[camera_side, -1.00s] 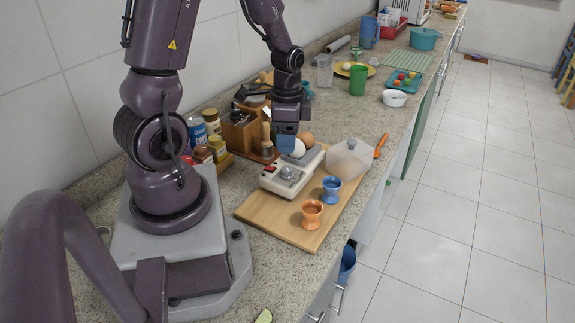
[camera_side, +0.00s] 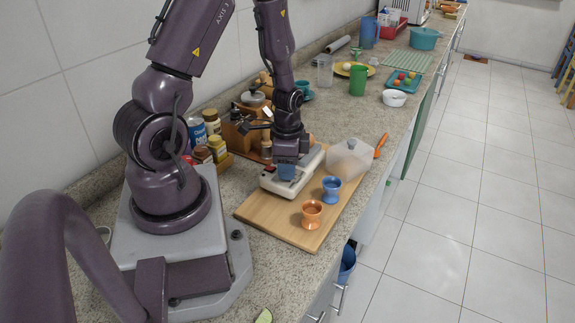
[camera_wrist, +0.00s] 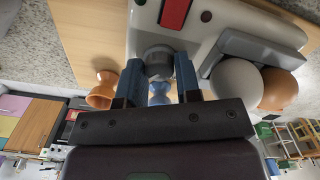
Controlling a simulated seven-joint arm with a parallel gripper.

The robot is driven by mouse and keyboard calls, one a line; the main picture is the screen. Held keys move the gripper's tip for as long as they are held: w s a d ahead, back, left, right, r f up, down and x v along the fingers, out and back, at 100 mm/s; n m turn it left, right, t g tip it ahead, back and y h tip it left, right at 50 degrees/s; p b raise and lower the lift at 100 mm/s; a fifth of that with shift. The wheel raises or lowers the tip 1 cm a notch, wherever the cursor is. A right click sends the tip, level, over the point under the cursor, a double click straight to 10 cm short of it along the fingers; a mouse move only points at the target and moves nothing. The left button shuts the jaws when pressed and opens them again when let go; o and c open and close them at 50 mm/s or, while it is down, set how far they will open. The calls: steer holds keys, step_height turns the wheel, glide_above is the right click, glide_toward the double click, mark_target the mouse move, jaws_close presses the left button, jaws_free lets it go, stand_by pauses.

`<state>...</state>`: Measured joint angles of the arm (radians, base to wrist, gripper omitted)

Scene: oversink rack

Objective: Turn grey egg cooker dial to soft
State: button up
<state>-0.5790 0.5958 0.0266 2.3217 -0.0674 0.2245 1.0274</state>
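The egg cooker (camera_side: 268,180) is a white box on the wooden board, mostly under my gripper in the side view. In the wrist view its pale body (camera_wrist: 203,25) carries a red switch (camera_wrist: 175,12) and a round grey dial (camera_wrist: 158,62). My gripper (camera_wrist: 158,75) points down with its blue fingers apart, one on each side of the dial. I cannot tell whether they touch it. In the side view my gripper (camera_side: 287,172) hides the dial. The dial's markings are not readable.
A white egg (camera_wrist: 238,82) and a brown egg (camera_wrist: 279,88) sit on the cooker beside my right finger. A clear lid (camera_side: 350,158), a blue egg cup (camera_side: 331,189) and an orange egg cup (camera_side: 312,213) stand close by on the board (camera_side: 270,220). Jars (camera_side: 217,148) stand behind.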

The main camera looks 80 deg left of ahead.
steer(key=c, duration=0.4)
steer(key=shift+n, duration=0.4)
steer(key=n, duration=0.5)
steer(key=shift+n, duration=0.3)
steer(key=n, duration=0.4)
steer(key=shift+a, duration=0.1)
steer(key=n, duration=0.5)
steer(key=shift+n, duration=0.4)
